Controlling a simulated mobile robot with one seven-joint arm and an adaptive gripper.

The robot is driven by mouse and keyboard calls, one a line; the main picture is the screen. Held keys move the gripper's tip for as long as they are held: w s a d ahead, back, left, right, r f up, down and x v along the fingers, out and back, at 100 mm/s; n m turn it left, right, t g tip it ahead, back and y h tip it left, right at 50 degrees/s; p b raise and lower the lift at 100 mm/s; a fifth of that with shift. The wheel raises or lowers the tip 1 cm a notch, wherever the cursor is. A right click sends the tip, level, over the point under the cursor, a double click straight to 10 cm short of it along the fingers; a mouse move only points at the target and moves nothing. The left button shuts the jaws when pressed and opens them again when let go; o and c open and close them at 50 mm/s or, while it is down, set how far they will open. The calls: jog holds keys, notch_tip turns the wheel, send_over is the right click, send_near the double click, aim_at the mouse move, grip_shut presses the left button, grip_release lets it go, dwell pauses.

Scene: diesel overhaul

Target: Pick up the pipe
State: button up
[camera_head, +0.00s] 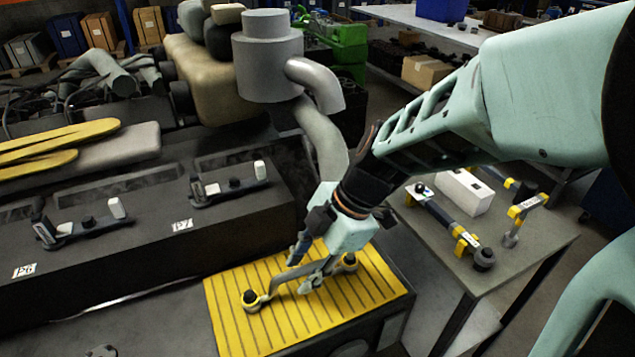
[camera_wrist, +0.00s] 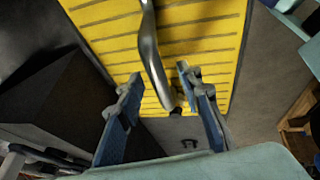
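A grey metal pipe (camera_head: 285,277) with dark, yellow-ringed end fittings lies across a yellow slatted mat (camera_head: 235,330). My gripper (camera_head: 302,272) points down at the pipe's middle, and its fingers partly hide it in the head view. In the wrist view the bent, shiny pipe (camera_wrist: 152,50) runs between the two blue fingers of my gripper (camera_wrist: 158,76). The fingers are spread, with a visible gap on each side of the pipe. I cannot tell how far the fingertips are above the mat.
A dark bench (camera_head: 120,245) with several small fittings is left of the mat. A grey table (camera_head: 540,245) at the right holds a blue-and-yellow tool (camera_head: 447,222) and a white box (camera_head: 464,191). A large grey canister with a bent pipe (camera_head: 268,55) stands behind my gripper.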

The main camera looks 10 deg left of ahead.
jog(key=shift+f, duration=0.25)
grip_shut()
dwell(0.3)
